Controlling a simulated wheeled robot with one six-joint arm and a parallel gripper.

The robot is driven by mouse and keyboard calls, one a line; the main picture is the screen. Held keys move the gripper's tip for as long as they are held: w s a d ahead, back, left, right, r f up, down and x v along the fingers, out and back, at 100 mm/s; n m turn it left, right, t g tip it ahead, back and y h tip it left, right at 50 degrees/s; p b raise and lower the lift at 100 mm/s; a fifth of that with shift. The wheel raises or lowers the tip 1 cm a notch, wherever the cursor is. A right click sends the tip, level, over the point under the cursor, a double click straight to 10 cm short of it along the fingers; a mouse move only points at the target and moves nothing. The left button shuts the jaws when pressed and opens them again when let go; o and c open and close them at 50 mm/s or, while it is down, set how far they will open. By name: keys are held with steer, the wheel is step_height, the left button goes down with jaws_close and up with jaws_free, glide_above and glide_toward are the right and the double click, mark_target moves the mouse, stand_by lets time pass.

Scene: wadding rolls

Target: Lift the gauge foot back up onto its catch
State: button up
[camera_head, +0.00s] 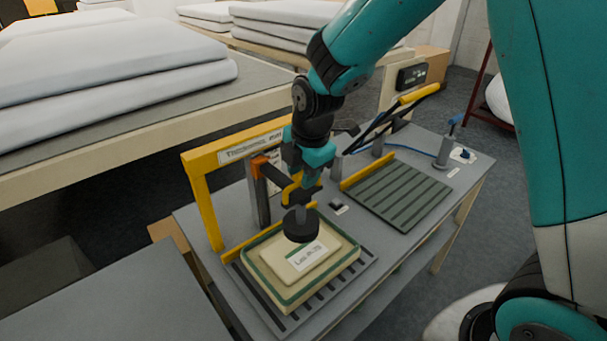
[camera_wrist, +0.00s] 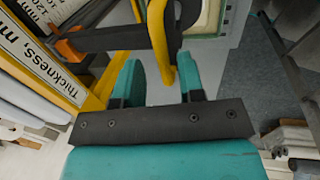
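The gauge foot (camera_head: 300,226) is a dark round disc over the labelled cream pad (camera_head: 322,252) and appears to rest on it. A yellow handle (camera_head: 291,187) curves up beside its dark stem; it also shows in the wrist view (camera_wrist: 157,38). A dark post (camera_head: 261,200) carries an orange piece (camera_head: 258,166), seen too in the wrist view (camera_wrist: 67,48); I cannot tell if this is the catch. My gripper (camera_wrist: 160,62) is open at the handle, which lies between its two teal fingers, nearer the right one. In the head view my wrist partly hides the handle.
A yellow frame (camera_head: 206,205) with a thickness scale (camera_head: 250,146) stands left of the foot. A green ribbed mat (camera_head: 398,195) lies to the right on the grey bench (camera_head: 432,160). A black lever with a yellow grip (camera_head: 418,94) rises behind. Stacked white pads (camera_head: 110,70) lie on a table at left.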

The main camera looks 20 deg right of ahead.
steer(key=shift+f, duration=0.15)
steer(key=b+v, duration=0.3)
steer(key=v, duration=1.4)
steer(key=shift+r, duration=0.25)
steer(key=shift+s+a+f+b, duration=0.1)
steer(key=shift+s+b, duration=0.05)
steer(key=shift+b, duration=0.15)
steer(key=s+a+f+m+y+b, duration=0.1)
steer(key=s+a+f+m, duration=0.1)
steer(key=s+f+m, duration=0.2)
steer(key=s+a+f+m+g+y+b, duration=0.1)
steer(key=s+f+m, duration=0.3)
steer(key=s, duration=0.6)
steer(key=s+a+f+m+g+y+b, duration=0.1)
steer(key=s+a+f+m, duration=0.2)
steer(key=s+m, duration=0.3)
steer(key=shift+s+f+m+b, duration=0.3)
steer(key=shift+s+f, duration=0.2)
